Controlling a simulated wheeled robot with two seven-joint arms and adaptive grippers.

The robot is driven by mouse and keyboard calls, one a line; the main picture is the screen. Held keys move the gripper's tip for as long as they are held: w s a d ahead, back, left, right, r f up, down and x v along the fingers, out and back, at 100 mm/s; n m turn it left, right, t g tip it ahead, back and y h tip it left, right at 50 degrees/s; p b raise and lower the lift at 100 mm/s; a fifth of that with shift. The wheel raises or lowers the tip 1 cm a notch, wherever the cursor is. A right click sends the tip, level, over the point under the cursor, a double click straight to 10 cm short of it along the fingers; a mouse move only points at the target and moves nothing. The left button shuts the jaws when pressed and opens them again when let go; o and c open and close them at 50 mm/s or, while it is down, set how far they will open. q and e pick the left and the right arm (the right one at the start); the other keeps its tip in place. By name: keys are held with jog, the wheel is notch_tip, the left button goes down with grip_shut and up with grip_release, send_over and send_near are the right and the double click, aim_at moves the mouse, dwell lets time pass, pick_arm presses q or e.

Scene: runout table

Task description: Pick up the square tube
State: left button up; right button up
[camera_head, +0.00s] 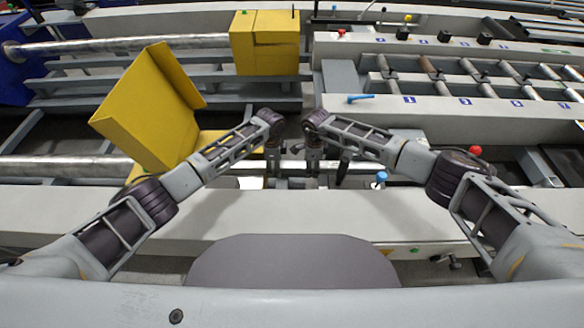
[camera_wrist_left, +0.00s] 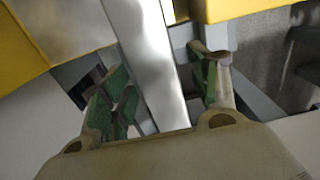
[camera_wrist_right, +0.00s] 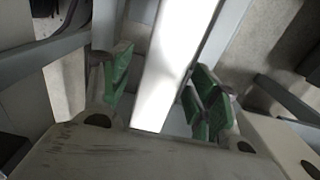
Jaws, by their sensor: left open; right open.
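The square tube is a pale, shiny metal bar between the fingers in the left wrist view (camera_wrist_left: 158,75) and the right wrist view (camera_wrist_right: 172,65).
A yellow open guard (camera_head: 155,110) stands close to my left arm. A yellow box (camera_head: 265,45) sits behind. A roller table with numbered labels (camera_head: 440,105) and a blue handle (camera_head: 360,98) lies at the right. A grey front beam (camera_head: 300,212) runs before me. A red knob (camera_head: 475,150) is near my right arm.

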pick_arm(q)
grip_shut()
pick_arm(e)
grip_shut()
pick_arm(q)
jog(key=shift+r+p, duration=0.4)
pick_arm(e)
jog(key=shift+w+r, duration=0.1)
jog(key=shift+r, duration=0.35)
